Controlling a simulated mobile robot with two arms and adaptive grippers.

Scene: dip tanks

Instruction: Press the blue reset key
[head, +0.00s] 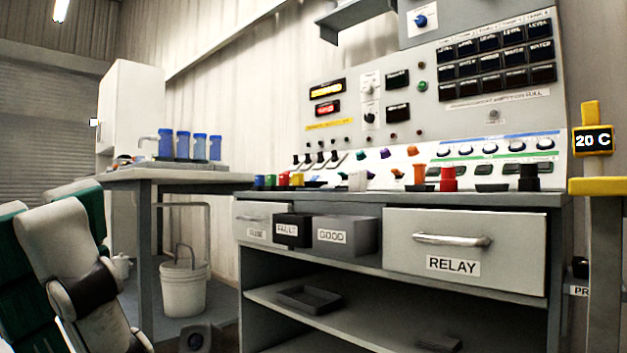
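Several small blue parts show on the grey control console (480,205), and I cannot read a reset label on any of them. A blue button (270,180) stands at the console's left front edge in a row with green, red and yellow ones. A round blue knob (421,21) is on the upper box. White and dark links of my arm are at the lower left, away from the console. No gripper fingers show.
The RELAY drawer (520,255) and the open-topped FAULT (293,228) and GOOD (360,236) bins are at the console front. A side table (200,180) with blue cups (182,145) stands left. A white bucket (184,290) is on the floor. A yellow-topped post (597,187) stands right.

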